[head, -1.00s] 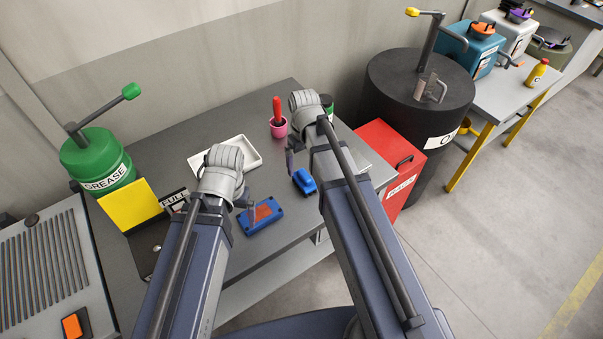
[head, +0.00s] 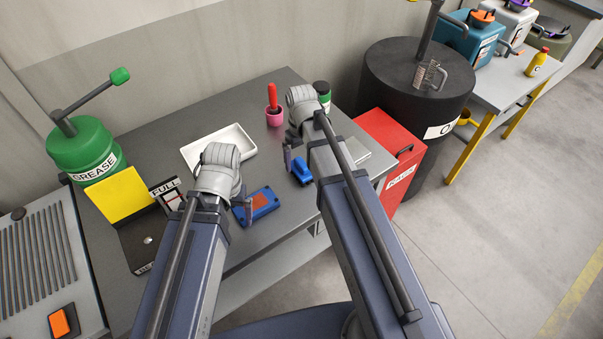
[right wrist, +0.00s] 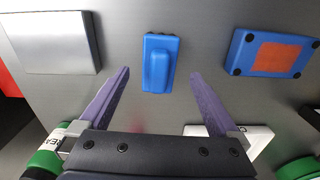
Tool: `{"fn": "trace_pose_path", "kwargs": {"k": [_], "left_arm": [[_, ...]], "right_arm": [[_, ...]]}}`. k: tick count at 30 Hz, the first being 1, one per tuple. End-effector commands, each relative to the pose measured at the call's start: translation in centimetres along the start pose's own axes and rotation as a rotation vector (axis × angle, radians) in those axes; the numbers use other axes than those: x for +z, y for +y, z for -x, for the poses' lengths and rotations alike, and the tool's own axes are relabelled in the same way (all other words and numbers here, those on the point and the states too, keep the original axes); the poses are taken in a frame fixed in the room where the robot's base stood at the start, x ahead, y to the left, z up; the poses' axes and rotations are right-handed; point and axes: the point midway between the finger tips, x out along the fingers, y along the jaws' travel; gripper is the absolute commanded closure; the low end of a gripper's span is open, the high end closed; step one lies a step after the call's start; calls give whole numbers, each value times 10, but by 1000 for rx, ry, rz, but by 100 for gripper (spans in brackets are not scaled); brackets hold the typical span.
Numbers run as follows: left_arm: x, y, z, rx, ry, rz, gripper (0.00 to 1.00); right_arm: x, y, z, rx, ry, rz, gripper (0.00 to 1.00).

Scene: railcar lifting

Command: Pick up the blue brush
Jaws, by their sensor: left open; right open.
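The blue brush (head: 301,171) lies on the grey table, close to my right gripper (head: 290,156). In the right wrist view the brush (right wrist: 157,63) shows its raised blue handle, centred between the two spread fingertips of my open right gripper (right wrist: 160,74). The fingers look empty, and I cannot tell their height above the table. My left gripper (head: 243,207), open, is beside a blue block with an orange top (head: 263,204); part of its fingers is hard to make out.
A white tray (head: 243,141), a pink cup (head: 275,118) with a red handle and a green-white can (head: 322,92) stand farther back on the table. A light grey block (right wrist: 55,43) lies near the brush. A red cabinet (head: 399,150) stands to the right.

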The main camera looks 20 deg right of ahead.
Motion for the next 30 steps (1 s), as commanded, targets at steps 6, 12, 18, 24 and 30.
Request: {"fn": "trace_pose_path", "kwargs": {"k": [6,12,18,24,30], "left_arm": [[-2,3,-32,0,0,0,0],[-2,3,-34,0,0,0,0],[-2,3,-33,0,0,0,0],[-2,3,-33,0,0,0,0],[-2,3,-33,0,0,0,0]], "right_arm": [[0,2,-33,0,0,0,3],[0,2,-34,0,0,0,3],[0,2,-33,0,0,0,12],[0,2,-33,0,0,0,34],[0,2,-33,0,0,0,56]]}}
